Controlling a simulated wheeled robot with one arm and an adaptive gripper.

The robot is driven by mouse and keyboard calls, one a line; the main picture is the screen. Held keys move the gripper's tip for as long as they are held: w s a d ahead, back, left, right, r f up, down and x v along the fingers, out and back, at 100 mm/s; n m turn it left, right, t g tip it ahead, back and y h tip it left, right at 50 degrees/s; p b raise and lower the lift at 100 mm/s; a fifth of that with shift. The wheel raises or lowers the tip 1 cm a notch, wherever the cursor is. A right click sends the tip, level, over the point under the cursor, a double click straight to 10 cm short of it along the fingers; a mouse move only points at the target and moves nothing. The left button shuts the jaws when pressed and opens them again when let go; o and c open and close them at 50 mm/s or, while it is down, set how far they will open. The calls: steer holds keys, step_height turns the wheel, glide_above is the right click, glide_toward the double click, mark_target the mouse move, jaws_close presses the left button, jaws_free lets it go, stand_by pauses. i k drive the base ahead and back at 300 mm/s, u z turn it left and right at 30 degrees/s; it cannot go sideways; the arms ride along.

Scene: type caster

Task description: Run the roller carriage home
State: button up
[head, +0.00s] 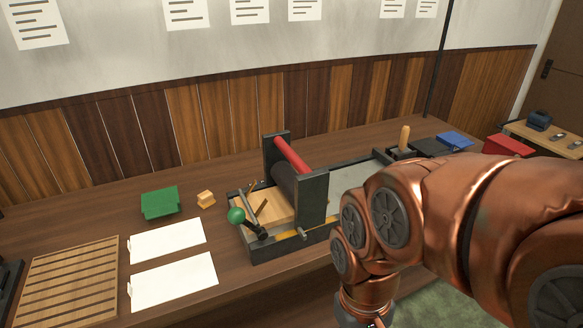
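The roller carriage (313,197) is a pair of upright dark side plates with a red roller (291,155) and a dark roller between them. It stands across the press bed (345,170), toward the bed's left end. A wooden block or plate (265,206) lies on the bed at the left of the carriage. My copper arm covers the right part of the press. My gripper is below the picture's lower edge, so its fingers are not seen.
A wooden-handled tool (404,140), dark and blue pads (454,139) and a red box (507,146) are at right.

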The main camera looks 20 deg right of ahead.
mark_target(307, 192)
steer(key=u, duration=0.05)
steer(key=k, duration=0.55)
steer(key=u, duration=0.35)
steer(key=i, duration=1)
steer(key=u, duration=0.5)
